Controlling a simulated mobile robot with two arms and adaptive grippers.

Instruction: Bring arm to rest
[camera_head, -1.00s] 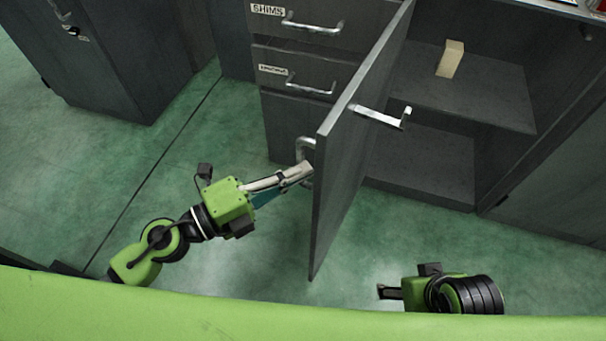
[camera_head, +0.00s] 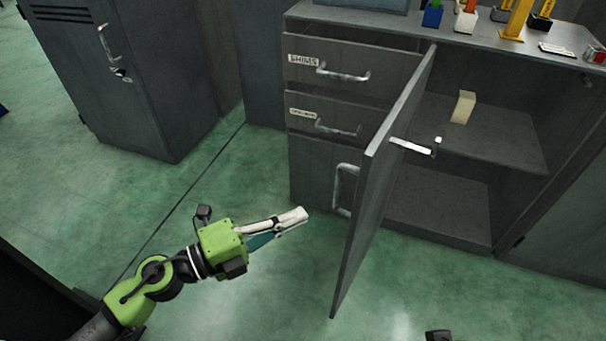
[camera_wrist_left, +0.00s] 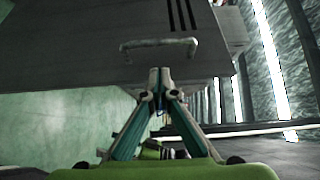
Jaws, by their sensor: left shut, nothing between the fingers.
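My left gripper (camera_head: 302,214) is shut and empty in the head view. It is held out over the green floor, to the left of the open cabinet door (camera_head: 378,195) and apart from it. In the left wrist view, the fingertips of my left gripper (camera_wrist_left: 160,74) meet at the middle, with a metal bar handle (camera_wrist_left: 160,45) on a grey panel beyond them. Only a small dark part at the bottom edge of the head view shows of my right arm; its fingers are hidden.
The grey cabinet has a drawer labelled SHIMS (camera_head: 345,72), a second drawer (camera_head: 325,122) below it, and an open compartment with a beige block (camera_head: 463,107) on its shelf. A grey locker (camera_head: 125,80) stands at the left. The floor (camera_head: 220,170) between them is clear.

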